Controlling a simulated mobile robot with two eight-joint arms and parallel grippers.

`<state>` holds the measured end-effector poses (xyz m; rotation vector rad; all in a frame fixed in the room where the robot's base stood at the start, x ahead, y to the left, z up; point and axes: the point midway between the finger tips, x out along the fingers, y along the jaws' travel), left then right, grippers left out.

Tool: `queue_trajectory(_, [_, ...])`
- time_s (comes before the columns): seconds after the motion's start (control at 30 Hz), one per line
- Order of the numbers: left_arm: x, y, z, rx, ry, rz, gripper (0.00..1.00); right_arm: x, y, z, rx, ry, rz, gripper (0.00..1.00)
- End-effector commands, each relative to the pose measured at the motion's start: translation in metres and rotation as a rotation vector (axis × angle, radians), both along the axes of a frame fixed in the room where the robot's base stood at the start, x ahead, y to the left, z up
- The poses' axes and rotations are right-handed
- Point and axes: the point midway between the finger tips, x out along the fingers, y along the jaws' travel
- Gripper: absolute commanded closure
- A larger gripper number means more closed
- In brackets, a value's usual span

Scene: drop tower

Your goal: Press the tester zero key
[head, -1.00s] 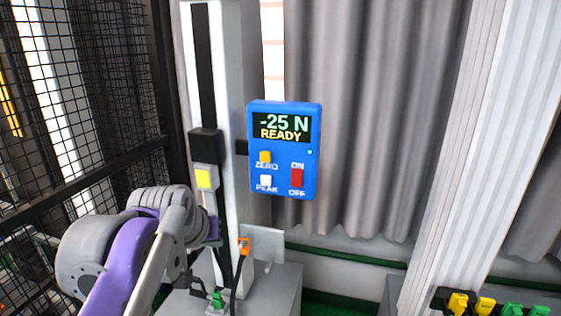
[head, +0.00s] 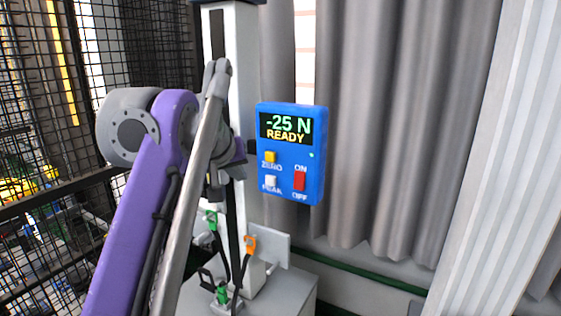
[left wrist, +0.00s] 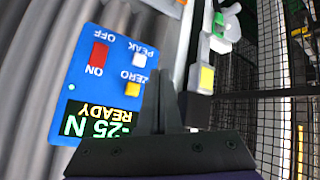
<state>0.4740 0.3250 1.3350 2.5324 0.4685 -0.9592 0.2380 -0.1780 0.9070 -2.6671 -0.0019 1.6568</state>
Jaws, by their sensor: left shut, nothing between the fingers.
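The blue tester panel (head: 290,185) is fixed beside the upright column, its display reading "-25 N READY". The yellow zero key (head: 270,157) is at its left, above the white peak key (head: 270,181); a red on/off switch (head: 299,180) is at the right. In the left wrist view the panel appears upside down, with the yellow zero key (left wrist: 133,89) just left of the fingers. My left gripper (left wrist: 162,84) is shut and empty, near the key; I cannot tell whether it touches. In the head view its fingers are largely hidden behind my arm. My right gripper is out of view.
The white column (head: 240,60) of the test stand rises just left of the panel, with green and orange clips (head: 250,244) on cables below. Black mesh fencing (head: 110,50) is at the left. Grey curtains (head: 380,120) hang behind.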

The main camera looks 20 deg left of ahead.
Motion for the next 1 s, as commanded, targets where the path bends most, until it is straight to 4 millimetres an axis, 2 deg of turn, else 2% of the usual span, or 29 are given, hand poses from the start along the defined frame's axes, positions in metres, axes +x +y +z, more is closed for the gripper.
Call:
queue_trajectory(0.57, [0.004, 0.002, 0.003, -0.002, -0.006, 0.007, 1.00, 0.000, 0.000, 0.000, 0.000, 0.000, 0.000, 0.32])
queue_trajectory(0.77, [0.024, 0.001, 0.004, -0.002, -0.006, 0.006, 1.00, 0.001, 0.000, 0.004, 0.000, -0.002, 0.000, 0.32])
queue_trajectory(1.0, [0.059, -0.003, 0.004, -0.002, -0.006, 0.006, 1.00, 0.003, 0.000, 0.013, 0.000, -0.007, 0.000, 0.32])
